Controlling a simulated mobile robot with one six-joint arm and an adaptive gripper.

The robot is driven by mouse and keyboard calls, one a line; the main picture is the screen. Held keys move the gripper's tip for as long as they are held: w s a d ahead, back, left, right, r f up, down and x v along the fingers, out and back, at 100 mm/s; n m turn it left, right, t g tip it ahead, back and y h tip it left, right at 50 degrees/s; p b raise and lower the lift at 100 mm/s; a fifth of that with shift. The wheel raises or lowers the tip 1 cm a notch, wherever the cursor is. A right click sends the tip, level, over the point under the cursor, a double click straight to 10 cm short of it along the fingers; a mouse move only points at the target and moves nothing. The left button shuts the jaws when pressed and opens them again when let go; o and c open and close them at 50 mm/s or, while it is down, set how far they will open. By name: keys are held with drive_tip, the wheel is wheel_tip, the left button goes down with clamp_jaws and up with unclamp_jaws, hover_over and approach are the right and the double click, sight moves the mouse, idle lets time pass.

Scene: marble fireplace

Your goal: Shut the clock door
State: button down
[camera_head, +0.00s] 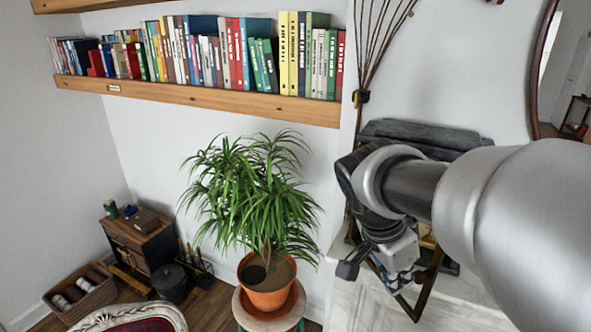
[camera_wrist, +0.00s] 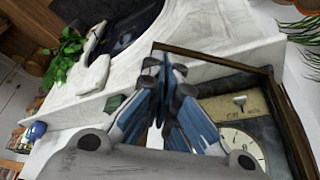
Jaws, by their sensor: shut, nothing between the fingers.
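The dark clock (camera_head: 420,132) stands on the marble mantel, mostly hidden behind my arm in the head view. In the wrist view its white dial (camera_wrist: 243,148) and a tan plate with a small fitting show at the lower right. The clock door (camera_head: 427,293) is a thin brown frame standing open, out from the clock. In the wrist view the door (camera_wrist: 292,120) shows as a dark frame with its corner at the upper right. My gripper (camera_wrist: 164,68) is shut and empty, overlapping the door frame's left part in the picture. I cannot tell whether they touch.
The white marble mantel (camera_wrist: 215,50) surrounds the dark fireplace opening. A potted plant (camera_head: 267,285) on a stool stands left of the mantel. A bookshelf (camera_head: 200,92) runs along the wall above. A round mirror (camera_head: 541,60) hangs at the upper right.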

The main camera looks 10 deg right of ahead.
drive_tip(key=shift+w+d, duration=0.15)
drive_tip(key=shift+d, duration=0.35)
drive_tip(key=shift+d, duration=0.1)
